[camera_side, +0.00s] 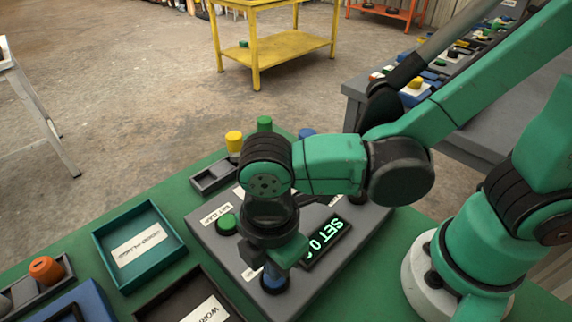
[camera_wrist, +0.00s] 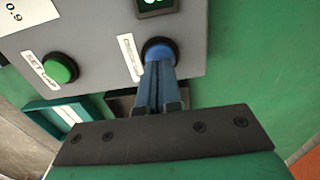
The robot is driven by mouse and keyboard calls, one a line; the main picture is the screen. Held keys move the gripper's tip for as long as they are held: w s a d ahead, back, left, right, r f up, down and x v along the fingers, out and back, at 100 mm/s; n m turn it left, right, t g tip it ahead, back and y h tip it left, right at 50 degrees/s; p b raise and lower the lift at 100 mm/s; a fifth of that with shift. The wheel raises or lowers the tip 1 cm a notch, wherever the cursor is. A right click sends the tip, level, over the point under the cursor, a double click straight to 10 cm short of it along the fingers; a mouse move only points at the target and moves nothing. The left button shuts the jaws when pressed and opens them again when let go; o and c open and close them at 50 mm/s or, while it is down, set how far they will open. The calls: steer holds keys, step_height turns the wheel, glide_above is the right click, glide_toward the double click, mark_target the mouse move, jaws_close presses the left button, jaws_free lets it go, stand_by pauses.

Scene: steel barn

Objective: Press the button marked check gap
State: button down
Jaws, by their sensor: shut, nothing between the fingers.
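The grey control box (camera_side: 335,262) lies on the green table. Its blue button (camera_wrist: 160,48) has a black collar and sits beside a white label (camera_wrist: 130,58) whose print is partly legible, starting like "CHECK". A green button (camera_wrist: 61,68) sits beside a label reading "SET GAP" and also shows in the side view (camera_side: 227,223). My gripper (camera_wrist: 158,72) is shut and empty, its blue fingertips pointing down over the near edge of the blue button. In the side view the gripper (camera_side: 273,278) is low over that button and hides most of it. I cannot tell whether they touch.
The box's lit display (camera_side: 326,241) reads "SET 0." with the rest covered. A teal tray (camera_side: 103,247), a dark tray (camera_side: 160,303) and an orange knob-like piece (camera_side: 45,268) lie to the left. Yellow (camera_side: 234,142) and green (camera_side: 264,123) pieces stand behind the box.

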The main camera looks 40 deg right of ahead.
steer(key=shift+f, duration=0.6)
steer(key=shift+r, duration=3.8)
steer(key=w+d+r+m+t, duration=0.1)
steer(key=w+d+m+t, duration=0.2)
steer(key=d+m, duration=0.6)
steer(key=w+d+r+m+t, duration=0.1)
steer(key=w+d+m+t, duration=0.3)
steer(key=d+m, duration=0.5)
steer(key=shift+w, duration=0.35)
steer(key=shift+d, duration=0.1)
